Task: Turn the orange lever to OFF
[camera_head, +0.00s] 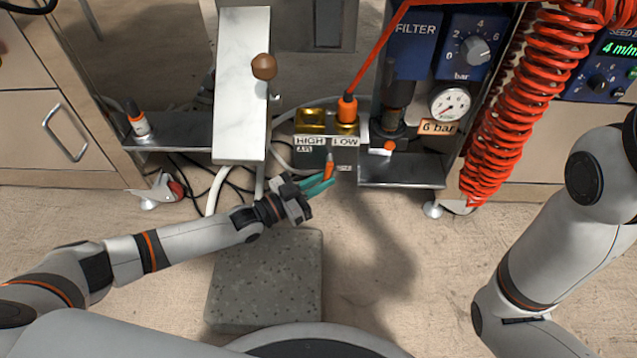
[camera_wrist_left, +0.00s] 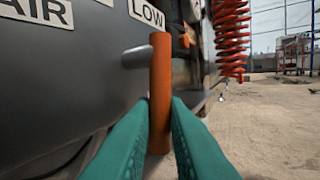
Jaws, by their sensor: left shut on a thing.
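The orange lever (camera_head: 328,168) is on the front of the grey valve box, below the LOW label (camera_head: 345,142). In the left wrist view the lever (camera_wrist_left: 160,85) is an orange bar hanging down from a grey pin (camera_wrist_left: 136,56). My left gripper (camera_head: 326,184) has teal fingers and is shut on the lever's lower part. In the left wrist view the fingers (camera_wrist_left: 158,130) lie on both sides of it. A small plate by the lever is too small to read. My right gripper is not in view; only my right arm shows at the right.
A red coiled hose (camera_head: 510,105) hangs right of the pressure gauge (camera_head: 449,104). A white panel with a brown knob (camera_head: 264,67) stands left of the valve. A grey stone block (camera_head: 265,285) lies on the floor below my left gripper. The floor right of it is clear.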

